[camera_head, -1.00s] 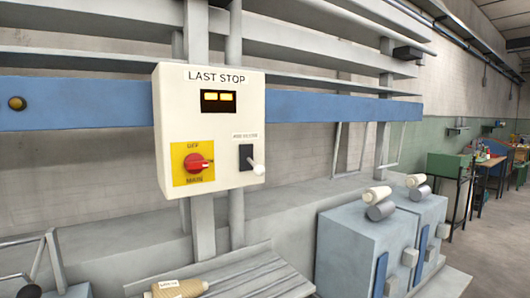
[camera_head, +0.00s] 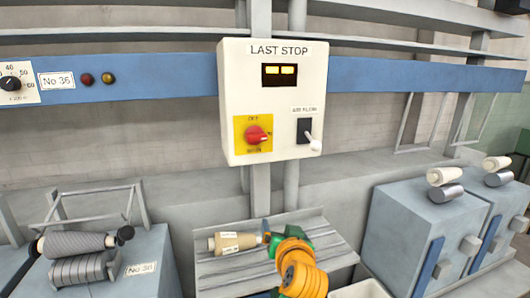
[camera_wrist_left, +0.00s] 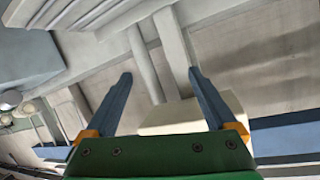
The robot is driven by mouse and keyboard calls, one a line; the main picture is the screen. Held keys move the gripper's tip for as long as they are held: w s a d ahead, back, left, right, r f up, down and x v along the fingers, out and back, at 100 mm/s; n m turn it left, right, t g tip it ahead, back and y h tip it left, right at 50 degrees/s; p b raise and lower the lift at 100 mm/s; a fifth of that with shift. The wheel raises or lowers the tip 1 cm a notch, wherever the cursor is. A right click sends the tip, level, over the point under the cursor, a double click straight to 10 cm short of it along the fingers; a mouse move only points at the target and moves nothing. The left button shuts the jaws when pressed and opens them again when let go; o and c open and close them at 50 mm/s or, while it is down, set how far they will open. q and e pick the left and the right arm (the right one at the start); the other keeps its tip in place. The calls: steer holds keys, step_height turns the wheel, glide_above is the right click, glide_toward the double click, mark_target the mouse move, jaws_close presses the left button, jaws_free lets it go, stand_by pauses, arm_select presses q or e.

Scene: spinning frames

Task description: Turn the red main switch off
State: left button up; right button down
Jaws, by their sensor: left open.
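The red main switch (camera_head: 256,135) is a round knob on a yellow plate (camera_head: 240,148) at the lower left of the white control box (camera_head: 234,80) marked LAST STOP. Its pointer seems to face right; the label above it seems to read OFF. My left gripper (camera_head: 267,230), green with blue fingers behind an orange wrist, is below the box and apart from the switch. In the left wrist view the gripper (camera_wrist_left: 159,75) is open with nothing between its fingers. The pale box (camera_wrist_left: 175,121) shows behind the fingers there; the switch does not show. My right gripper is out of view.
A dark switch with a white lever (camera_head: 313,142) is right of the red knob. A labelled yarn cone (camera_head: 228,242) lies on the slatted tray (camera_head: 215,272) beside my gripper. Blue-grey machine boxes (camera_head: 410,225) stand at right. A blue rail (camera_head: 150,80) runs behind the box.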

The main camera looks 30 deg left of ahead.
arm_select(q)
step_height(320, 180, up, 11)
steer(key=a+n+y, duration=0.1)
steer(key=n+y, duration=0.2)
steer(key=n+y+p, duration=0.2)
steer(key=n, duration=0.1)
glide_toward(258, 140)
steer(key=x, duration=0.2)
steer(key=p+x, duration=0.1)
steer(key=x, duration=0.1)
steer(key=p+x, duration=0.1)
steer(key=x, duration=0.1)
steer(key=p+x, duration=0.1)
steer(key=x, duration=0.1)
steer(key=shift+a+r, duration=0.1)
steer(key=shift+r, duration=0.2)
steer(key=shift+w+a+f, duration=0.15)
steer(key=shift+w+a, duration=0.1)
steer(key=shift+w, duration=0.05)
steer(key=shift+f, duration=0.1)
